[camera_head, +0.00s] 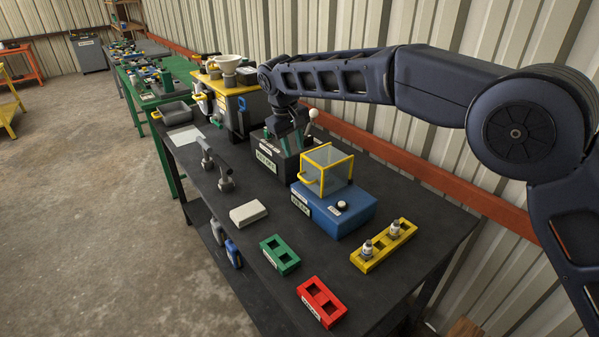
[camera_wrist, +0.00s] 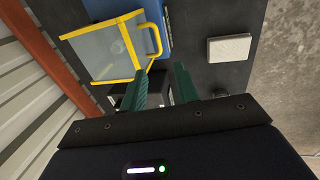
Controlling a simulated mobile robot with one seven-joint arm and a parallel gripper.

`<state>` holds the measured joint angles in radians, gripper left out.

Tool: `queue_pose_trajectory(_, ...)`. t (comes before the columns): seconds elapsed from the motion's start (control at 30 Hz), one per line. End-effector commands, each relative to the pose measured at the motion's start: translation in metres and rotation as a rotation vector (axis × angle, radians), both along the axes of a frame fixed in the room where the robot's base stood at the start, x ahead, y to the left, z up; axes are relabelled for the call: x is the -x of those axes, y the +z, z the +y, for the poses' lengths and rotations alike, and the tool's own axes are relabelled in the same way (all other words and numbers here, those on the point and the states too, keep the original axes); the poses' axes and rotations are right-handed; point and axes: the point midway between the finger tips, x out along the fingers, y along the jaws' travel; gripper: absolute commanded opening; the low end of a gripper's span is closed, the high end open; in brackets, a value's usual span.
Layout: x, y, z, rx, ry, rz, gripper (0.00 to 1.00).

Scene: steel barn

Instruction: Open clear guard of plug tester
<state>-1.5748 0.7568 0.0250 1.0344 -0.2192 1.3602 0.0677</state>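The plug tester is a blue box (camera_head: 345,212) on the dark bench, with a white knob on top. Its clear guard (camera_head: 327,170) has a yellow frame and sits down over the box's far part. A yellow handle (camera_head: 307,181) sticks out at the guard's left side. In the wrist view the guard (camera_wrist: 103,50) is at upper left and its handle (camera_wrist: 154,40) lies just beyond the fingertips. My gripper (camera_wrist: 162,76) has two green fingers held apart with nothing between them. In the head view my gripper (camera_head: 291,140) is behind and left of the guard, apart from the handle.
A dark labelled box (camera_head: 270,158) with a lever stands close under my gripper. A white block (camera_head: 248,213), green holder (camera_head: 280,262), red holder (camera_head: 331,307) and yellow rack (camera_head: 370,256) with two small bottles lie nearer. A corrugated wall runs behind the bench.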

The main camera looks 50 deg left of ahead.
Motion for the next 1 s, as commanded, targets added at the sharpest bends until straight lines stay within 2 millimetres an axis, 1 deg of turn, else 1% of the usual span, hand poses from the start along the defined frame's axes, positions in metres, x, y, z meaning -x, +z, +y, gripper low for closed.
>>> queue_pose_trajectory(0.17,-0.005,-0.019,-0.001,0.003,-0.002,0.000,0.31)
queue_pose_trajectory(0.4,-0.012,-0.060,-0.001,0.002,-0.001,0.001,0.31)
queue_pose_trajectory(0.5,-0.016,-0.075,-0.001,0.003,-0.002,0.000,0.31)
queue_pose_trajectory(0.6,-0.018,-0.087,-0.001,0.000,-0.001,0.000,0.31)
queue_pose_trajectory(0.8,-0.021,-0.100,-0.001,0.000,-0.001,0.000,0.31)
queue_pose_trajectory(1.0,-0.022,-0.103,-0.001,-0.001,-0.001,0.000,0.31)
